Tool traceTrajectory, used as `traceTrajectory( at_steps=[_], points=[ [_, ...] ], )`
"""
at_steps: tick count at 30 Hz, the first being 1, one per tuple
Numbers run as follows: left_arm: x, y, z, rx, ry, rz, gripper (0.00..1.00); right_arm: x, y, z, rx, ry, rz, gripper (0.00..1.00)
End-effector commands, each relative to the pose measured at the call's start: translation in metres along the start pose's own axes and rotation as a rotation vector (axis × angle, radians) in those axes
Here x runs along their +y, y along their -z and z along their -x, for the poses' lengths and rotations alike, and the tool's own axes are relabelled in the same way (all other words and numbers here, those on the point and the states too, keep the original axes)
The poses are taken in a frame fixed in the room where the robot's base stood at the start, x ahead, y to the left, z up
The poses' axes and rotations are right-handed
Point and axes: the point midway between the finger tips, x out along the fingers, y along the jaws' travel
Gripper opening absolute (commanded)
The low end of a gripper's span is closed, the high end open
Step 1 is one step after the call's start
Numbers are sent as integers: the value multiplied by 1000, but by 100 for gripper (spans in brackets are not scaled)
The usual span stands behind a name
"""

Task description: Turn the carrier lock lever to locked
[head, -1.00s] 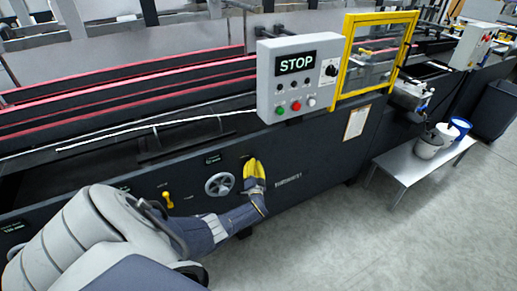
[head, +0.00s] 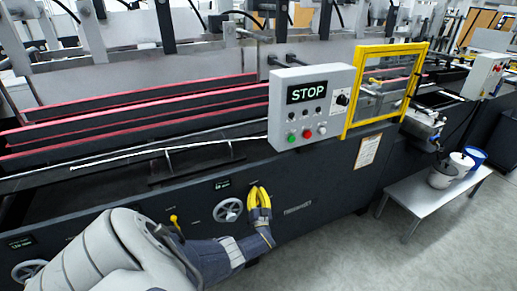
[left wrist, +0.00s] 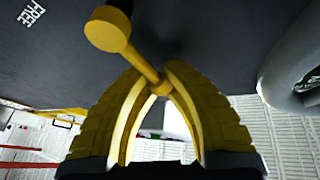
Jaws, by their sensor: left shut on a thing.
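The yellow carrier lock lever (left wrist: 135,58) shows in the left wrist view as a rod with a thick round end at upper left. It slants down right between my left gripper's fingertips (left wrist: 157,78). White lettering "FREE" is on the dark panel at upper left. In the head view my left gripper (head: 259,197), with yellow fingers, is at the machine's front panel, just right of the handwheel (head: 229,210). It is shut on the lever, which its fingers mostly hide there. My right gripper is not in view.
Another small yellow lever (head: 175,221) is left of the handwheel. A grey control box (head: 310,108) reading STOP and a yellow-framed guard (head: 349,92) are above right. A low bench (head: 432,193) with tubs stands at right. The floor in front is clear.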

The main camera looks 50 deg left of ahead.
Motion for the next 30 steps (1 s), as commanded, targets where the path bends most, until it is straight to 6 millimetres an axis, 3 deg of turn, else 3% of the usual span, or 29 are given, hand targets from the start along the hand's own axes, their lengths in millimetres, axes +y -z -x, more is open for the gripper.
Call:
traceTrajectory(
  at_steps=[7, 9, 18, 26, 30],
  points=[
    [2, 0, 5, 0, -5, -2, 0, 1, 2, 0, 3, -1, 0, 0],
    [2, 0, 5, 0, -5, -2, 15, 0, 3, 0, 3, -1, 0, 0],
    [1, 0, 2, -1, -2, -2, 47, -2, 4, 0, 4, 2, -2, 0],
    [0, -1, 2, -1, -1, -1, 47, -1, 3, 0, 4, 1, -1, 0],
    [1, -1, 12, -2, -2, 0, 47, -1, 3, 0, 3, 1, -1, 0]
  ],
)
